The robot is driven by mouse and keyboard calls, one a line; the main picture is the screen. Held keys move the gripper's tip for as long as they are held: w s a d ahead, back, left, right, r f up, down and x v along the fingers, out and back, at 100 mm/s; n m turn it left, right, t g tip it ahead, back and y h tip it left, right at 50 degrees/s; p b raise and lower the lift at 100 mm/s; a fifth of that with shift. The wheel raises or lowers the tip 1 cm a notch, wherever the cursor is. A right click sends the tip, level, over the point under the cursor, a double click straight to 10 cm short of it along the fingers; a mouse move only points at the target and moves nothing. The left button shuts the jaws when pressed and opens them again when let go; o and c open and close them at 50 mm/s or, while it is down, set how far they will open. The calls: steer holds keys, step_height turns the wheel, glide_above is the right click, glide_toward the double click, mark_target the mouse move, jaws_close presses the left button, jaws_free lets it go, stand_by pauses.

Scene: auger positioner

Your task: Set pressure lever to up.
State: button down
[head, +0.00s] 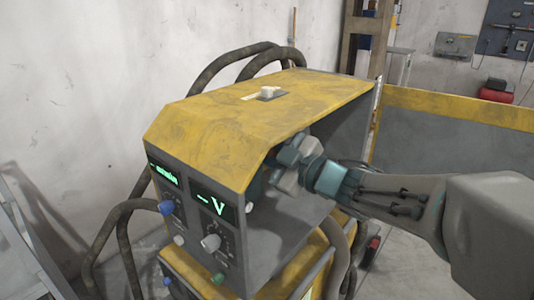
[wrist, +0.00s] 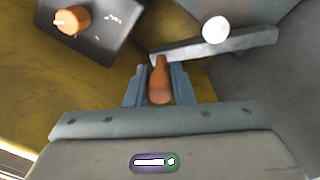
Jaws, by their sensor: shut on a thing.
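The pressure lever shows in the wrist view as a grey bar (wrist: 245,42) with a white round spot on it and an orange-brown handle (wrist: 159,85) at its left end. The bar is slightly tilted in that view, its left end lower. My gripper (wrist: 158,88) is shut on the handle, one blue-grey finger on each side. In the head view my gripper (head: 282,168) reaches into the recessed right side of the yellow and grey machine (head: 235,110). The lever and the fingertips cannot be made out there.
An orange knob (wrist: 72,20) on a dark plate is at the upper left of the wrist view. The machine's front has green displays (head: 212,203) and several knobs. A small white switch (head: 268,91) is on top. Thick hoses loop behind and beside the machine. A yellow-topped barrier (head: 460,108) stands at the right.

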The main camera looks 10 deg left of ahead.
stand_by(0.3)
steer(key=c, duration=1.3)
jaws_free()
steer(key=shift+o, duration=0.2)
steer(key=v, duration=1.3)
steer(key=shift+s+d, duration=0.25)
steer(key=shift+d, duration=0.1)
